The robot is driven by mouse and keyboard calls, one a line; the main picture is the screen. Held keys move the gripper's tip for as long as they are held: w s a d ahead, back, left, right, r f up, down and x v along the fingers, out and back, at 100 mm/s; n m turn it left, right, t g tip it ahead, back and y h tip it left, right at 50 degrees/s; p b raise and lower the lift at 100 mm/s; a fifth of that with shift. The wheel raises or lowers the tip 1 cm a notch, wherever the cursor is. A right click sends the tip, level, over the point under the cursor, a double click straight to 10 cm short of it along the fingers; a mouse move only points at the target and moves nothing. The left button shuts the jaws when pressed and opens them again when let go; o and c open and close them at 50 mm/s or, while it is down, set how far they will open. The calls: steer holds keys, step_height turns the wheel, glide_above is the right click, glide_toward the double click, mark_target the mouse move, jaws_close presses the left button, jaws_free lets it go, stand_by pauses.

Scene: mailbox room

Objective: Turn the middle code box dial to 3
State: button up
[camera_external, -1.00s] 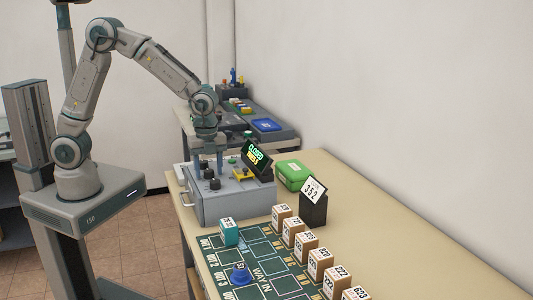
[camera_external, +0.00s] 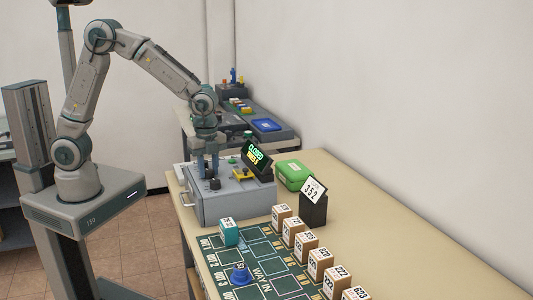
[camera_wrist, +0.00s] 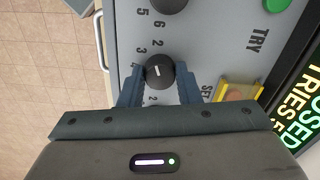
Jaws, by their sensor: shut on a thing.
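The grey code box (camera_external: 235,205) stands at the far end of the table, with black dials on top. My gripper (camera_external: 207,172) points down at it. In the wrist view its fingers (camera_wrist: 159,78) are shut on the sides of the middle dial (camera_wrist: 159,70), a black knob with a short white mark. I cannot tell which number the mark points to, as the fingers cover part of the ring. Another dial (camera_wrist: 170,4) shows at the wrist view's top edge. The front dial (camera_external: 215,184) stands clear of the fingers. The display (camera_external: 256,158) reads CLOSED with a TRIES line.
A green button (camera_wrist: 276,4) marked TRY and a yellow-framed part (camera_wrist: 240,92) lie beside the dials. A black stand holds a card (camera_external: 313,191) reading 352. A green box (camera_external: 293,175), several numbered boxes (camera_external: 305,243) and a blue piece (camera_external: 240,276) stand on the table.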

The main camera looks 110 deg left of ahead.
mark_target(209, 170)
steer(key=n+b, duration=0.1)
steer(key=n, duration=0.4)
steer(key=shift+n, duration=0.3)
stand_by(0.4)
steer(key=o, duration=1)
step_height(209, 170, up, 14)
steer(key=shift+f+b, duration=0.1)
steer(key=shift+b, duration=0.3)
steer(key=s+d+f+t, duration=0.1)
steer(key=s+d+f, duration=0.1)
steer(key=s+d, duration=0.3)
steer(key=s+d+f+n+t, duration=0.1)
steer(key=s+d, duration=0.5)
steer(key=s, duration=0.1)
steer(key=s+d+f+t, duration=0.1)
steer(key=s+d+f, duration=0.1)
steer(key=s+d, duration=0.3)
steer(key=shift+s+d+f, duration=0.15)
steer(key=shift+s+d, duration=0.05)
steer(key=shift+s, duration=0.3)
steer(key=shift+s+d+f, duration=0.15)
steer(key=shift+s+d, duration=0.05)
steer(key=shift+s, duration=0.25)
